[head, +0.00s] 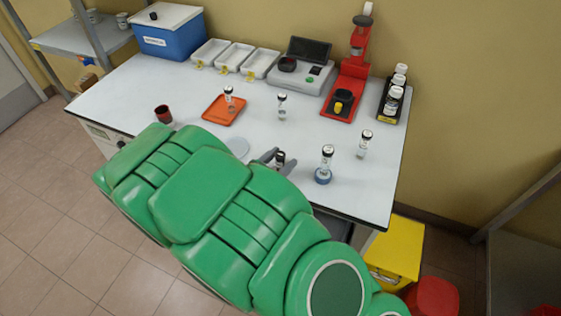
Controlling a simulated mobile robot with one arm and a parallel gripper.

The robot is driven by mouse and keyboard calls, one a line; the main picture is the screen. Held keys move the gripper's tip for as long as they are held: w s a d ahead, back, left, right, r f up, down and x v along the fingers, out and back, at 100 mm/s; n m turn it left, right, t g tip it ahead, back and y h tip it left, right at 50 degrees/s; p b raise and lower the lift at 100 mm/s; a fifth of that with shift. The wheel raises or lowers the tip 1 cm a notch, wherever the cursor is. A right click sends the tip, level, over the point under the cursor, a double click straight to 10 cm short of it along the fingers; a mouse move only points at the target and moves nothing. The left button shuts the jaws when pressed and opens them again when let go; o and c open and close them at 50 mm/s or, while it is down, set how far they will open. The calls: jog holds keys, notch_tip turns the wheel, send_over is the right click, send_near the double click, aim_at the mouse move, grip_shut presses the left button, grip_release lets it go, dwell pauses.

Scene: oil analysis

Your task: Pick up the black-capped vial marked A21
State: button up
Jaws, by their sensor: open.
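Several small clear vials with dark-looking caps stand on the white bench (180,101). One vial (229,97) is on the orange tray, one vial (281,106) is at mid-bench, one vial (364,144) is at the right, and one vial (326,158) stands in a blue round base. Their markings are too small to read, so I cannot tell which is A21. My gripper (276,159) is open low over the bench's front part. A small dark-topped thing (280,158) shows at its fingers, partly hidden; I cannot tell whether it is a vial between them.
My green arm covers the front edge. An orange tray (211,114), dark red cup (163,114) and pale disc (237,147) lie left. White trays (233,57), a grey instrument (310,79), a red stand (346,91) and a black bottle rack (385,113) line the back.

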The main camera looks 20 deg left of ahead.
jog(key=c, duration=1)
